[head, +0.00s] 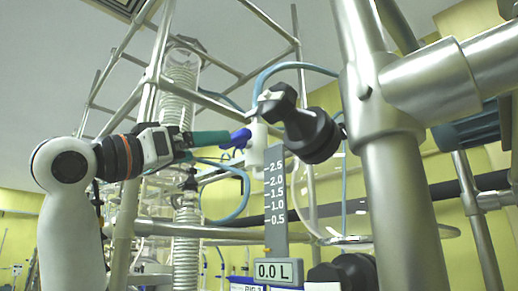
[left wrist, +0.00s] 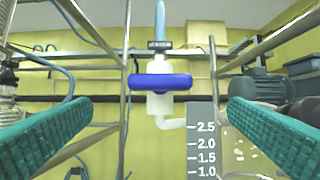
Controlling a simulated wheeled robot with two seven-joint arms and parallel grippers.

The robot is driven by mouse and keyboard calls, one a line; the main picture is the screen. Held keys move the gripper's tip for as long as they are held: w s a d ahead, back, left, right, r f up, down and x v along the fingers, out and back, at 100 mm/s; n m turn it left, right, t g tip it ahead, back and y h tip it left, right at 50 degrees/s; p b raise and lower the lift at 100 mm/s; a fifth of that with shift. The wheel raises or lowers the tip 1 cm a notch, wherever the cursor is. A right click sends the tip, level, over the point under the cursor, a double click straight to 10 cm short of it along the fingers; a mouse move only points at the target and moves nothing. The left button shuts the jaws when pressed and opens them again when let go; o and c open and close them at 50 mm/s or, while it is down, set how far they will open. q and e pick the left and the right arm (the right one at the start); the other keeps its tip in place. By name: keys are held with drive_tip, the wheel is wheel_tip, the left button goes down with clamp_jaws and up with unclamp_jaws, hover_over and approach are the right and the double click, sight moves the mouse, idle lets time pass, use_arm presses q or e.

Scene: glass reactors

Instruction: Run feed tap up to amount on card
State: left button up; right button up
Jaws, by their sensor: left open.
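The feed tap has a white body (head: 257,150) and a blue handle (head: 240,138), just beyond my left gripper (head: 214,140). In the left wrist view the blue handle (left wrist: 160,82) lies level across the white body (left wrist: 159,103), under a blue hose. The teal fingers stand wide apart to either side and below it, not touching it. A grey scale (head: 275,200) marked 0.5 to 2.5 stands beside the tap. The readout (head: 279,271) below shows 0.0 L. I see no card with a readable amount. My right gripper is not in view.
Steel frame tubes surround the tap, with a thick post (head: 385,170) at right. A coiled glass column (head: 183,90) stands behind my left gripper. Black rounded parts (head: 312,132) sit close right of the tap. A blue label (head: 248,286) is cut off below.

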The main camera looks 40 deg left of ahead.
sight(235, 137)
use_arm(q)
drive_tip(key=p+x, duration=0.2)
drive_tip(key=x, duration=0.2)
drive_tip(key=r+p+x, duration=0.1)
drive_tip(key=p+x, duration=0.2)
drive_tip(key=x, duration=0.2)
drive_tip(key=shift+r, duration=0.25)
drive_tip(key=shift+s, duration=0.1)
drive_tip(key=shift+w, duration=0.2)
drive_tip(key=c, duration=0.9)
drive_tip(key=shift+c, duration=0.4)
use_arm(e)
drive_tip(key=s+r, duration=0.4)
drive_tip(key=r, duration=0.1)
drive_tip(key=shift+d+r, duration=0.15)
